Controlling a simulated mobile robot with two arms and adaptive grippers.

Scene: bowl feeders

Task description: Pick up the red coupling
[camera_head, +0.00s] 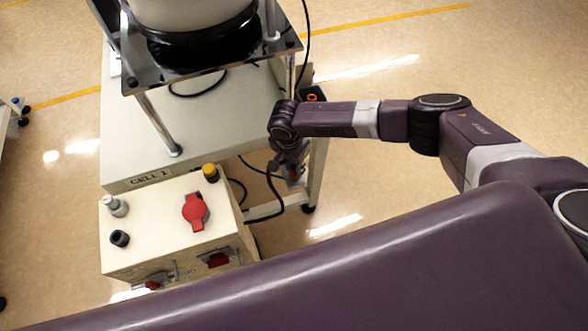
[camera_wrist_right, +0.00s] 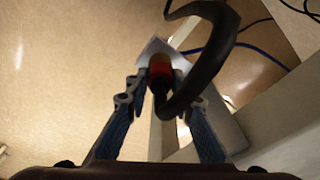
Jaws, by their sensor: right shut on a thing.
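The red coupling (camera_wrist_right: 160,68) sits between the blue-padded fingers of my right gripper (camera_wrist_right: 163,88) in the right wrist view. It has an orange-red band, and a thick black hose curves away from it. My right gripper is shut on it. In the head view my right gripper (camera_head: 290,165) hangs below the wrist at the right side of the cart, and the coupling there is too small and covered to make out well. My left gripper is not in view.
The cart (camera_head: 235,125) labelled CELL 1 carries the bowl feeder (camera_head: 195,15) on a metal stand. A cream control box (camera_head: 160,235) with a red rotary switch (camera_head: 194,210) stands at its front. A blue cable (camera_wrist_right: 240,44) runs nearby. The floor to the right is open.

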